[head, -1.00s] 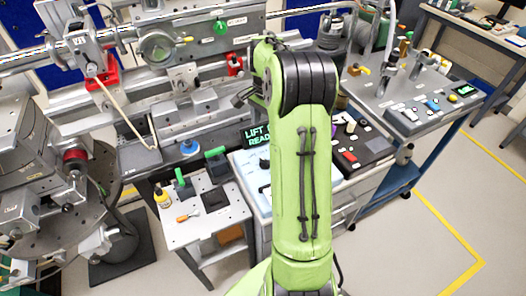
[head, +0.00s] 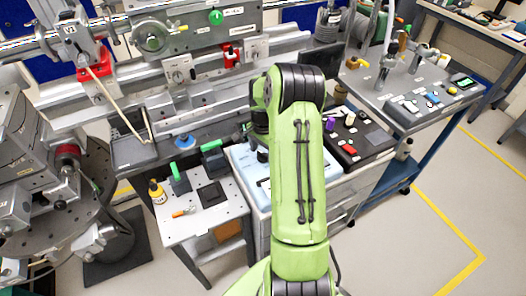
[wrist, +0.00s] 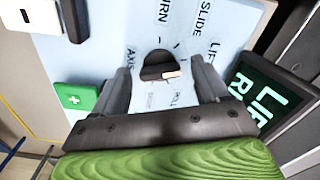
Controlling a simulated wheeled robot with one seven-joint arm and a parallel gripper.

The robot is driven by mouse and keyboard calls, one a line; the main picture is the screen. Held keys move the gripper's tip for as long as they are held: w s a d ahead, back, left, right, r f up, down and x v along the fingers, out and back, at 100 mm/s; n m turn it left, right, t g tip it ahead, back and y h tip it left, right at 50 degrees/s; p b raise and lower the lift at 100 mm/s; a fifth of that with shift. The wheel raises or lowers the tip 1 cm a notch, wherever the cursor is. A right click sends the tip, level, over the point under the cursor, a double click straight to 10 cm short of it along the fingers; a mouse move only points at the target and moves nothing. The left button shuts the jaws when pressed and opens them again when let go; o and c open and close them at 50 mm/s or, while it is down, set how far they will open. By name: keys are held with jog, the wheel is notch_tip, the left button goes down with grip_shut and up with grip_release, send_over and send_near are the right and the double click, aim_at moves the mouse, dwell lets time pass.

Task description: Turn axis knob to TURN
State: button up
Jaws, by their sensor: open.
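The axis knob (wrist: 156,63) is dark and round, with a pale mark on its lower right side in the wrist view. It sits on a light blue panel (wrist: 108,50) printed AXIS, TURN, SLIDE and LIFT. TURN is above the knob in that picture, and the pale mark does not face it. My gripper (wrist: 163,78) is open, its two fingers apart to the left and right of the knob. I cannot tell whether the fingertips reach down around it. In the head view the panel (head: 245,160) is partly hidden by my arm.
A dark display (wrist: 262,95) with green letters stands right of the panel in the wrist view. A green tag with a white cross (wrist: 75,98) is at the left. In the head view, a small table (head: 215,220) stands left and a dark tray (head: 375,140) right.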

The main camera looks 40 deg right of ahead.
jog(key=shift+c, duration=0.4)
jog(key=c, duration=1)
jog(key=n, duration=0.4)
jog(key=shift+r, duration=0.1)
jog(key=n, duration=0.3)
jog(key=shift+n, duration=0.4)
jog(key=n, duration=0.4)
jog(key=shift+n, duration=2)
